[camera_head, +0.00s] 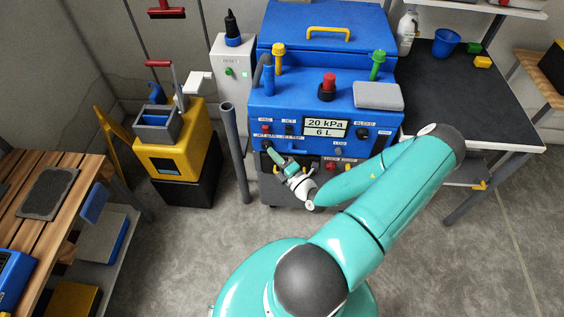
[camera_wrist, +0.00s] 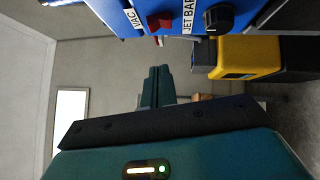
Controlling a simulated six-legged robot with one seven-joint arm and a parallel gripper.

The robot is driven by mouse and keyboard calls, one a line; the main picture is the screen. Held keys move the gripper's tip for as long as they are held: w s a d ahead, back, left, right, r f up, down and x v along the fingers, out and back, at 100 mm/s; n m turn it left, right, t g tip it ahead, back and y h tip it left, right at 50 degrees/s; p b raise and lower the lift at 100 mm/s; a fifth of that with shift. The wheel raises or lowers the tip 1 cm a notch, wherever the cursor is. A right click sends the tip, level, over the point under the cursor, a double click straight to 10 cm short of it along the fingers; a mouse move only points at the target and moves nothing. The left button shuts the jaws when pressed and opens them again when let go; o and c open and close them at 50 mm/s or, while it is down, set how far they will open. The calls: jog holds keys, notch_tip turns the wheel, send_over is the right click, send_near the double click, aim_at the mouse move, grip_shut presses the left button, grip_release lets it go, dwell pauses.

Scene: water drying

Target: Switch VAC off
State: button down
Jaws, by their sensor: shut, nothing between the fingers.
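The blue machine (camera_head: 290,92) stands in the middle of the head view, with its labelled control panel facing me. The red VAC switch (camera_wrist: 159,22) shows in the wrist view beside the VAC label (camera_wrist: 133,16), at the top edge. In the head view the small red switch (camera_head: 266,129) sits at the panel's left end. My gripper (camera_head: 270,151) is at the panel's lower left, just below that switch. In the wrist view my gripper (camera_wrist: 157,72) has its teal fingers together and empty, apart from the switch in the picture. The switch's position is hard to tell.
A black JET BAR knob (camera_wrist: 218,18) sits beside the switch. A display (camera_head: 326,128) reads 20 kPa and 6 L. A grey post (camera_head: 236,155) and a yellow mop bucket (camera_head: 180,150) stand to the left. A dark-topped table (camera_head: 465,100) is at right.

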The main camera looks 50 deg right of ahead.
aim_at(266, 129)
jog(key=shift+w+d+r, duration=0.25)
jog(key=shift+w+d, duration=0.35)
jog(key=shift+w, duration=0.35)
jog(key=shift+w+d+r, duration=0.2)
jog(key=shift+w+d, duration=0.35)
jog(key=shift+w, duration=0.4)
jog(key=shift+w+d+r, duration=0.25)
jog(key=shift+w+d, duration=0.35)
jog(key=shift+w, duration=0.35)
